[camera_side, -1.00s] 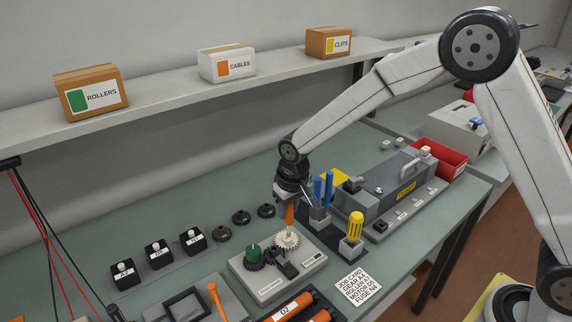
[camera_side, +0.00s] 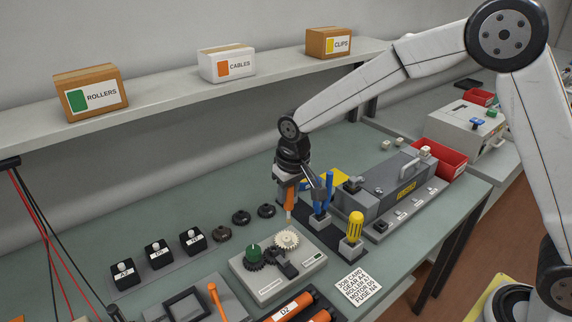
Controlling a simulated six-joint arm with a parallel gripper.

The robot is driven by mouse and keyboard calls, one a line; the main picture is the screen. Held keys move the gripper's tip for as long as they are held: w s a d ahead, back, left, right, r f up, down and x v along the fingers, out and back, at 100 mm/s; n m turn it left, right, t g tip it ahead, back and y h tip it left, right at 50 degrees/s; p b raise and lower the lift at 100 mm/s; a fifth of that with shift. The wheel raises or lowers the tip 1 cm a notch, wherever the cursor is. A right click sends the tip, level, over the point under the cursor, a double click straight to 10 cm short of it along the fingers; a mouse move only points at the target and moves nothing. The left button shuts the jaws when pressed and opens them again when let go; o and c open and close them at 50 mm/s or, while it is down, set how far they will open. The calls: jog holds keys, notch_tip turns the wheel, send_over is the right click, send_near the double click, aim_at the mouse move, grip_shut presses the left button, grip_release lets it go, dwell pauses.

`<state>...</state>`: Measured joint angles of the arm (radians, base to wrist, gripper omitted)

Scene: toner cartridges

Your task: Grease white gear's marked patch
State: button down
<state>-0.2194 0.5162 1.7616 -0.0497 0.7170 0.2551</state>
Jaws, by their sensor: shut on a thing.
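The white gear (camera_side: 287,240) sits on the grey gear plate (camera_side: 268,284), beside a dark gear with a green top (camera_side: 253,254). A marked patch on it is too small to make out. My gripper (camera_side: 290,185) is shut on an orange-handled tool (camera_side: 291,197). The tool hangs upright with its pale tip down, above the back of the white gear and apart from it. Whether any grease is on the gear or the tip cannot be told at this size.
Right of the gripper are a blue-handled tool (camera_side: 330,184) and a yellow-handled tool (camera_side: 355,226) in holders. A long grey unit (camera_side: 385,190) stands behind them. A job card (camera_side: 358,289) lies in front. Black blocks (camera_side: 158,252) and dark rollers (camera_side: 241,217) stand left.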

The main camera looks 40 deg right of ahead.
aim_at(290, 210)
jog(key=shift+f, duration=0.15)
dwell(0.5)
jog(key=shift+s+f, duration=0.2)
jog(key=shift+f, duration=2.75)
jog(key=shift+f, duration=0.4)
jog(key=shift+s+a, duration=0.1)
jog(key=shift+s, duration=0.1)
jog(key=shift+w, duration=0.4)
jog(key=shift+s, duration=0.4)
jog(key=shift+w, duration=0.4)
dwell(1.3)
jog(key=shift+s, duration=0.4)
jog(key=shift+w, duration=0.3)
dwell(0.6)
